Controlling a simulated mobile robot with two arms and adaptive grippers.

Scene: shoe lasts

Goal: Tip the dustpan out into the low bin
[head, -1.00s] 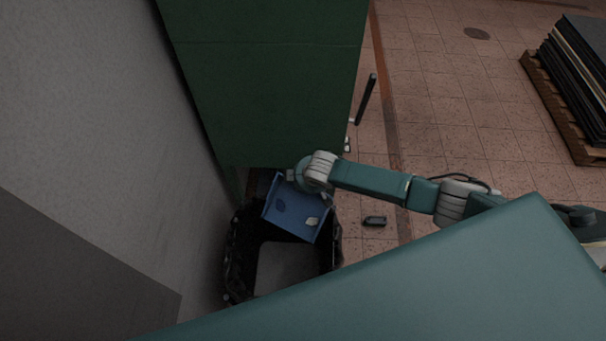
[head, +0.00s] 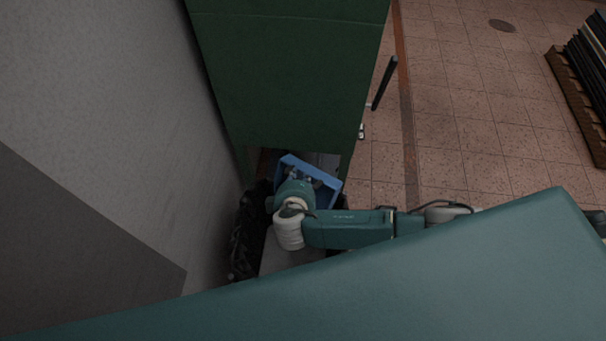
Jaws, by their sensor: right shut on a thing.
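The blue dustpan (head: 329,194) is over the far part of the low bin, just in front of the green cabinet. My right gripper (head: 312,179) is shut on it, and my wrist covers much of the pan. I cannot tell whether anything lies in the pan. The low bin (head: 243,240) has a crumpled black liner and stands by the grey wall. Its pale inside shows in part below my wrist, and my arm hides its right side. My left gripper is not in view.
A tall green cabinet (head: 285,75) stands just behind the bin, and a grey wall (head: 130,110) is close on the left. A dark stick (head: 384,83) stands beside the cabinet. A pallet with stacked sheets (head: 580,95) is far right. Tiled floor (head: 470,110) between is clear.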

